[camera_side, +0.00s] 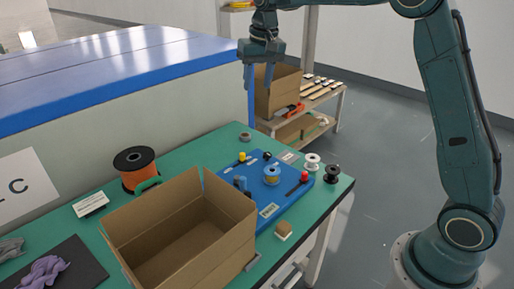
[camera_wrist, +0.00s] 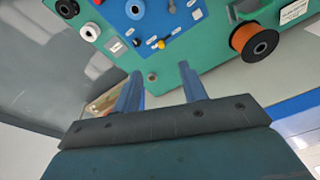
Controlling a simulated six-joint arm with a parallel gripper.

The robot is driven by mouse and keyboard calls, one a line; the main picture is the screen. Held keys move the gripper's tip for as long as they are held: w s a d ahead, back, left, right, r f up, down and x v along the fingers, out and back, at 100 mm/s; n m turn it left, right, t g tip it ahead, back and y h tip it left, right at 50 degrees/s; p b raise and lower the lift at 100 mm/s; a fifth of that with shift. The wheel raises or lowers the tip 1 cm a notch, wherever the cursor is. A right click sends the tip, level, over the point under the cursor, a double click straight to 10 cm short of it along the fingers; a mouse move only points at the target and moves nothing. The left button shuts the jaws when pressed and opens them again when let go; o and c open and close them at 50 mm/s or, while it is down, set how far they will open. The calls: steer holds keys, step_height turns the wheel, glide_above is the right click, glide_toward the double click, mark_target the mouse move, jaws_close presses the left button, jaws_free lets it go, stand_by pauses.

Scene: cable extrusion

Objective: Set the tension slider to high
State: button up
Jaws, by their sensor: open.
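A blue panel (camera_side: 262,199) lies on the green table, with several coloured knobs on it. A yellow knob (camera_side: 242,157) sits at its far left edge and also shows in the wrist view (camera_wrist: 161,44). A black knob (camera_side: 267,156) is at the far edge. A red knob (camera_side: 304,177) sits on a dark strip at the right. I cannot read the labels, so I cannot tell which knob is the tension slider. My gripper (camera_side: 257,83) is open and empty, high above the table's far end, apart from the panel. Its fingers (camera_wrist: 160,72) point down.
An open cardboard box (camera_side: 226,232) stands close by the panel's near left side. An orange spool (camera_side: 135,168) is at the left. A white spool (camera_side: 312,161) and a black spool (camera_side: 332,173) stand right of the panel. A grey roll (camera_side: 245,136) lies at the far end.

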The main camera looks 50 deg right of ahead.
steer(key=w+d+f+m+g, duration=0.1)
steer(key=w+d+f, duration=0.1)
steer(key=w+f, duration=0.55)
steer(key=m+g, duration=0.1)
glide_above(242, 154)
step_height(242, 154, down, 10)
steer(key=shift+d, duration=0.1)
steer(key=shift+f, duration=0.1)
steer(key=shift+f, duration=6.8)
steer(key=shift+c, duration=0.4)
